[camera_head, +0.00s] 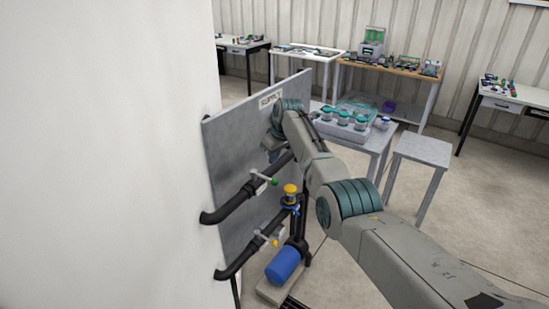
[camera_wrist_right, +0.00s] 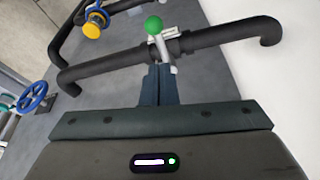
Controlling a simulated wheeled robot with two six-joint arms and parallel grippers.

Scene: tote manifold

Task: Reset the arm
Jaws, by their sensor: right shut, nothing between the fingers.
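My right arm reaches from the lower right to the grey panel (camera_head: 235,140) marked "SUPPLY" in the head view. My right gripper (camera_head: 270,153) is near the panel, above the upper black pipe, and partly hidden by the wrist. In the right wrist view the gripper (camera_wrist_right: 159,70) is shut and empty. Its fingertips are close to the valve with a green ball handle (camera_wrist_right: 154,25) on the black pipe (camera_wrist_right: 225,33); I cannot tell whether they touch. The green-handled valve also shows in the head view (camera_head: 274,182). My left gripper is not in view.
A lower pipe has a yellow-knobbed valve (camera_head: 275,242). A blue motor-like cylinder (camera_head: 284,264) and a yellow-topped fitting (camera_head: 290,190) stand beside the panel. A table with a tote (camera_head: 350,131) and a grey stool (camera_head: 423,150) stand behind my arm. Open floor lies at right.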

